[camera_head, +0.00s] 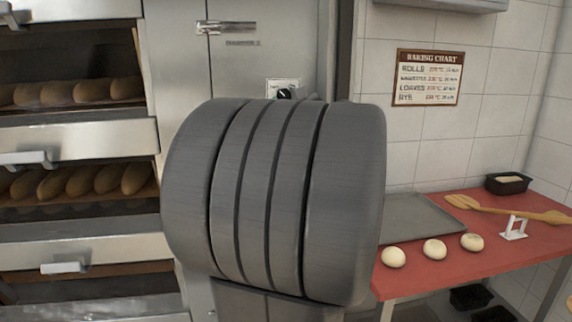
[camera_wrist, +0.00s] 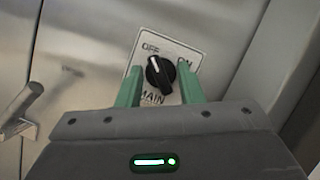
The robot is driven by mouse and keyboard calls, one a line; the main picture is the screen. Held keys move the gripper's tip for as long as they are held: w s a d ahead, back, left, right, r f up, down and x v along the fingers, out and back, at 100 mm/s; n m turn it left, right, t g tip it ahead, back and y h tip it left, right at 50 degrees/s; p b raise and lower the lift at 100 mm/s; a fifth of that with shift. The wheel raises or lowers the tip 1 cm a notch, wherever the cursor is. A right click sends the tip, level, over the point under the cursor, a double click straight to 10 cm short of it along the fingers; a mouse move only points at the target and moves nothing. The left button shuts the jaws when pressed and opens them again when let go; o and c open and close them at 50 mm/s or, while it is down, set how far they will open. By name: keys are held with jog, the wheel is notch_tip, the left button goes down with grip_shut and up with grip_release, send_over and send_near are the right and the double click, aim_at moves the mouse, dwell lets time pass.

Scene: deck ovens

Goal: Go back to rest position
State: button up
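A black rotary knob (camera_wrist: 160,73) sits on a white plate (camera_wrist: 180,50) marked OFF, ON and MAIN. Its light mark appears to point up toward OFF. My gripper (camera_wrist: 159,67) has two green fingers spread apart, one on each side of the knob and plate, with a gap to the knob. It looks open and empty. In the head view my large grey arm link hides the gripper.
Deck ovens with loaves (camera_head: 82,92) and drawer handles stand at left. At right a red table (camera_head: 415,270) holds a grey tray (camera_head: 415,222), several dough balls (camera_head: 434,249), a wooden paddle (camera_head: 500,208) and a black tin (camera_head: 508,184). A metal latch (camera_wrist: 22,108) juts out left of my gripper.

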jog(key=m+h+p, duration=0.1)
jog(key=m, duration=0.1)
jog(key=shift+r+m+t, duration=0.15)
jog(key=shift+m+t, duration=0.15)
jog(key=shift+t, duration=0.1)
jog(key=b+v, duration=0.2)
jog(key=v, duration=1.1)
jog(key=shift+s+m+h, duration=0.25)
jog(key=shift+m+h, duration=0.05)
jog(key=shift+m, duration=0.1)
jog(key=shift+a, duration=0.2)
